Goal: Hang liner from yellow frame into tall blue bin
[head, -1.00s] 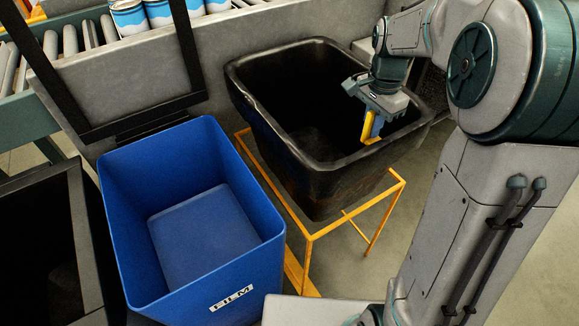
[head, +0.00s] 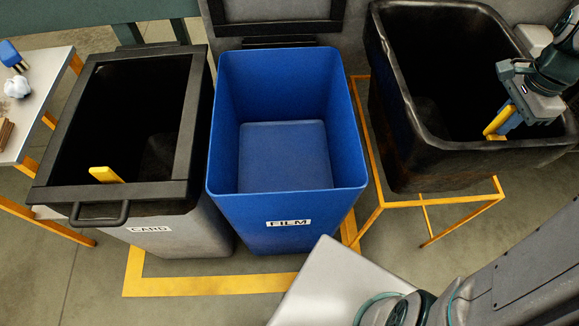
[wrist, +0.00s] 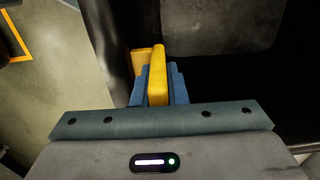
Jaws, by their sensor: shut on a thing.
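The black liner (head: 405,110) is a deep, open tub sitting in the yellow frame (head: 460,203), at the right of the head view. Its dark wall also shows in the wrist view (wrist: 118,45). The tall blue bin (head: 232,125), labelled FILM, stands open left of the frame and looks empty. My gripper (head: 506,120) is at the liner's near right rim, shut on a yellow tab (head: 495,120). In the wrist view the tab (wrist: 158,75) stands between the blue fingers. How the tab joins the liner is hard to see.
A grey bin (head: 152,228) labelled CARD, with a black rim and a yellow tab (head: 105,174), stands close left of the blue bin. A white table (head: 38,110) with small items is at far left. Yellow floor tape (head: 215,285) runs in front of the bins.

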